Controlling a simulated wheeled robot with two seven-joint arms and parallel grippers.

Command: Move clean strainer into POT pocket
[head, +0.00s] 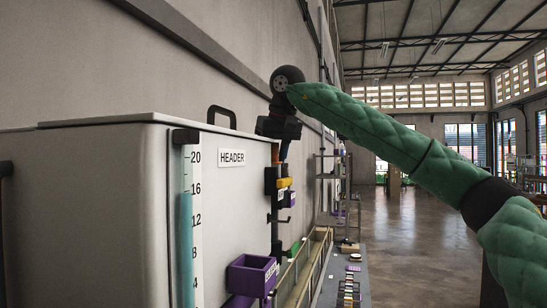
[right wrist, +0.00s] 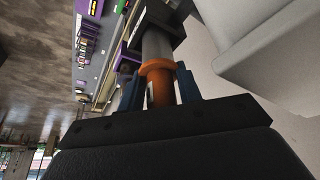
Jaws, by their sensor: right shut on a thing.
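My right gripper (right wrist: 160,84) has its blue fingers on both sides of an orange-collared part with a grey cylinder (right wrist: 157,46), which looks like the strainer. It is shut on this part. The cylinder's far end meets a dark block (right wrist: 163,27); whether it is inside or in front of it, I cannot tell. In the head view the right gripper (head: 281,150) points down beside the tank's right side, and only a sliver of orange shows there. A purple open box (head: 250,275) stands lower, with lettering too small to read; I cannot tell whether it is the POT pocket.
A white tank (head: 95,215) labelled HEADER, with a level gauge (head: 188,225), fills the left. Dark and yellow fittings (head: 284,183) sit below my gripper along the wall. A bench (head: 348,262) with small items lies beyond. The floor (head: 415,245) at right is open.

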